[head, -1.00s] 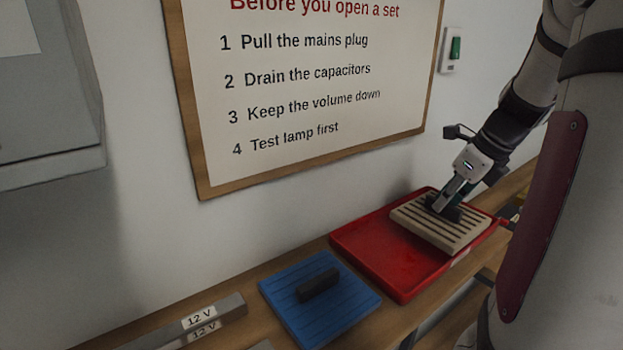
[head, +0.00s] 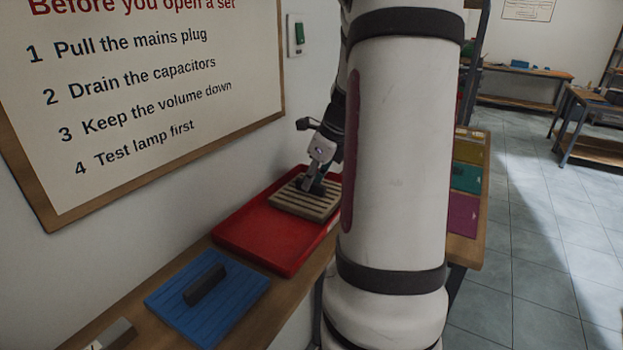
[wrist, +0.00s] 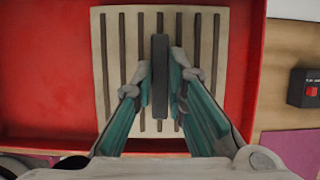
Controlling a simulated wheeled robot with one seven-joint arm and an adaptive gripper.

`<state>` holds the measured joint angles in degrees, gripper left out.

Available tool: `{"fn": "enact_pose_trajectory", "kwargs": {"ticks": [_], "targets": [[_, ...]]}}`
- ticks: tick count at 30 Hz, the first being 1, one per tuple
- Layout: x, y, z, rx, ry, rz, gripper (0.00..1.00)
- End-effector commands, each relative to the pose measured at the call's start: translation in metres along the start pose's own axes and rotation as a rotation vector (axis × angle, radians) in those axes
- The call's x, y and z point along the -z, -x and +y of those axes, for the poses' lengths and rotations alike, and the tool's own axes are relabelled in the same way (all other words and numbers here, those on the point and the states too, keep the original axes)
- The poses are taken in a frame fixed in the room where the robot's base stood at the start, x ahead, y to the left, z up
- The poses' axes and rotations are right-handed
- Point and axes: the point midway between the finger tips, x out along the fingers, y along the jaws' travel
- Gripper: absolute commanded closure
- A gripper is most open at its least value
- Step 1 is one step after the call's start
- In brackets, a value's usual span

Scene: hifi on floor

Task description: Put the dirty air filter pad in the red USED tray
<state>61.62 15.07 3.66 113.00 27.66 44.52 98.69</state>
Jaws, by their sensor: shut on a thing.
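The dirty air filter pad (head: 305,199) is a beige, slatted square with a dark upright grip bar. It is over the right part of the red tray (head: 262,240). In the wrist view the pad (wrist: 206,60) has red tray floor (wrist: 45,90) to its left and a strip of red to its right. My gripper (wrist: 160,82) is shut on the pad's dark bar, one finger on each side. My gripper also shows in the head view (head: 313,185), above the pad. I cannot tell whether the pad's underside touches the tray floor.
A blue pad with a dark bar (head: 220,297) lies on the wooden bench left of the tray. Yellow, green and magenta panels (head: 465,178) are on the bench at right. A small black box with a red button (wrist: 306,88) is right of the tray. The tray's left part is bare.

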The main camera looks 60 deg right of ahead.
Motion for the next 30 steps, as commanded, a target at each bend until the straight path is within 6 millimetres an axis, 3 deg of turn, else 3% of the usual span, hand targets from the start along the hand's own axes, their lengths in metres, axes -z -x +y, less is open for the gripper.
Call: {"fn": "enact_pose_trajectory", "kwargs": {"ticks": [3,4,6,19,30], "targets": [[0.001,-0.004,0.000,-0.001,0.000,0.000,1.00],[0.001,-0.003,0.000,-0.001,0.000,0.000,0.80],[0.001,-0.003,0.000,-0.001,0.000,0.000,0.67],[-0.001,0.006,-0.001,0.002,0.000,0.000,0.67],[-0.002,0.076,-0.001,0.004,0.002,0.000,0.67]]}}
